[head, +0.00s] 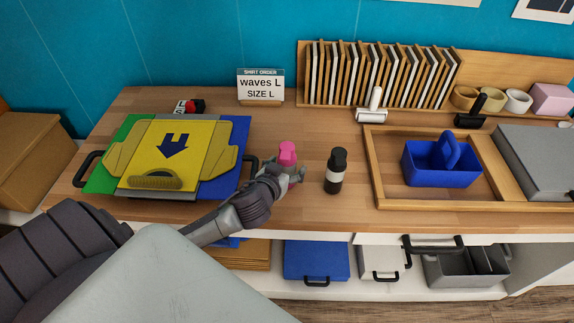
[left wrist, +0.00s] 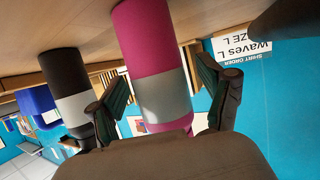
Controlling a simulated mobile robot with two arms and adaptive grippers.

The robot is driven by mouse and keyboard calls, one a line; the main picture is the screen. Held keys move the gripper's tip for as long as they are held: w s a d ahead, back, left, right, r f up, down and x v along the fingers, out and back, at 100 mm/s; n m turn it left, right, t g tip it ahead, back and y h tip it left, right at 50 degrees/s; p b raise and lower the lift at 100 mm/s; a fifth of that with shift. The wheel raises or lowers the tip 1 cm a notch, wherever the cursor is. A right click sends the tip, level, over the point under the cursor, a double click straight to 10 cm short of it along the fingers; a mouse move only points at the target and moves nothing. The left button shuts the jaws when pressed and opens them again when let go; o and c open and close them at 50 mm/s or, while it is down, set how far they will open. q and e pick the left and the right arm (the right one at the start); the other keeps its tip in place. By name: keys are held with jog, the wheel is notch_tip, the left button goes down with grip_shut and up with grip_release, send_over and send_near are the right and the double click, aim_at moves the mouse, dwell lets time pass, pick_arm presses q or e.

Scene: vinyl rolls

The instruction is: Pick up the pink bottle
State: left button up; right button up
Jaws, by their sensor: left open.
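The pink bottle (head: 287,152) stands on the wooden table, with my left gripper (head: 285,174) right at it. In the head view only its pink top shows clearly above the gripper. In the left wrist view the pink bottle (left wrist: 150,50), with a pale grey label band, lies between the two open fingers of my left gripper (left wrist: 165,100). I cannot tell whether the fingers touch it. A black bottle (head: 336,172) with a white band stands just right of the gripper and also shows in the left wrist view (left wrist: 66,85). My right gripper is not in view.
A yellow press platen (head: 210,148) sits left of the gripper. A wooden tray (head: 375,180) with a blue caddy (head: 440,168) is at the right. A shirt order sign (head: 261,86) and a rack of vinyl sheets (head: 385,75) stand behind.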

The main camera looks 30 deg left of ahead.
aim_at(287, 146)
pick_arm(q)
jog(key=c, duration=1.4)
notch_tip(287, 146, up, 10)
jog(key=shift+w+r, duration=0.1)
jog(key=shift+c, duration=0.2)
jog(key=o, duration=0.8)
jog(key=shift+c, duration=0.2)
grip_shut()
jog(key=s+d+r+m+h, duration=0.1)
jog(key=s+d+r, duration=0.1)
jog(key=d, duration=0.4)
jog(key=s+d+r+m+h, duration=0.1)
jog(key=s+d+r, duration=0.1)
jog(key=s+d, duration=0.2)
jog(key=d, duration=0.3)
jog(key=shift+s+h, duration=0.2)
jog(key=shift+h, duration=0.1)
